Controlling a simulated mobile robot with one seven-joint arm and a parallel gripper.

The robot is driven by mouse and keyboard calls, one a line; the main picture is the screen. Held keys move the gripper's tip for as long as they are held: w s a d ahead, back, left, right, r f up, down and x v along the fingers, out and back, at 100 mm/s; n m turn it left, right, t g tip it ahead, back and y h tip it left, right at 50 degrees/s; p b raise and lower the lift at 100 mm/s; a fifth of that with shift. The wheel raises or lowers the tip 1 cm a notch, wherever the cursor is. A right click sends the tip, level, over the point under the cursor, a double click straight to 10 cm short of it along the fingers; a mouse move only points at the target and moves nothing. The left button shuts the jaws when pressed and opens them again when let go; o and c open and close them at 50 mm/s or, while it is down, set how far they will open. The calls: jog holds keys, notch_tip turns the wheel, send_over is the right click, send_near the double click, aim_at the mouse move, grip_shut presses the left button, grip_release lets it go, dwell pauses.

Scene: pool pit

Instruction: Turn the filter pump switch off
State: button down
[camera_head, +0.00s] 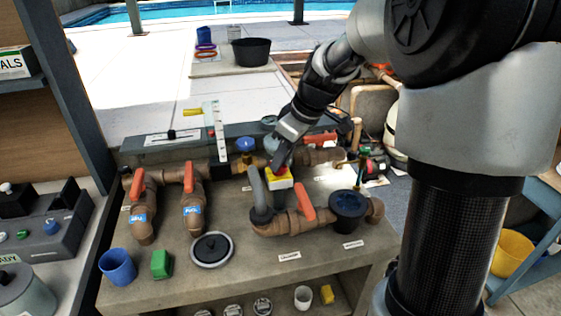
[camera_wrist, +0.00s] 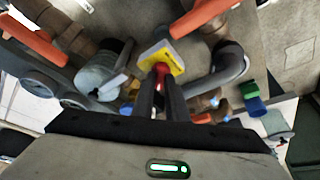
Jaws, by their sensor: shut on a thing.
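The filter pump switch looks to be a yellow-faced box (camera_head: 282,182) with a red knob, standing on the concrete bench among the pipes. In the wrist view its yellow face (camera_wrist: 176,62) lies straight ahead of my fingers, with the red knob (camera_wrist: 161,69) between the fingertips. My gripper (camera_head: 280,164) reaches down to the box from above. In the wrist view my gripper (camera_wrist: 161,78) is shut on the red knob. The fingers hide part of the knob, and I cannot read its on or off setting.
Brown pipes with orange-red valve handles (camera_head: 306,201) and a grey bent hose (camera_head: 258,193) stand close around the box. A dark blue pot (camera_head: 347,210) is at its right. A blue cup (camera_head: 117,267), a green block (camera_head: 161,264) and a round lid (camera_head: 212,249) lie at the front left.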

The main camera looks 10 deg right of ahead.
jog(key=n, duration=0.2)
jog(key=n+g+y, duration=0.1)
jog(key=n, duration=0.1)
jog(key=shift+d+f+n+g, duration=0.15)
jog(key=shift+f+n+g, duration=0.05)
jog(key=shift+n+g, duration=0.1)
jog(key=n, duration=0.2)
jog(key=n+g+p, duration=0.1)
jog(key=n, duration=0.1)
jog(key=shift+w+g, duration=0.15)
jog(key=shift+g, duration=0.15)
jog(key=shift+f+n, duration=0.1)
jog(key=shift+n, duration=0.2)
jog(key=c, duration=1.8)
grip_release()
jog(key=shift+o, duration=0.2)
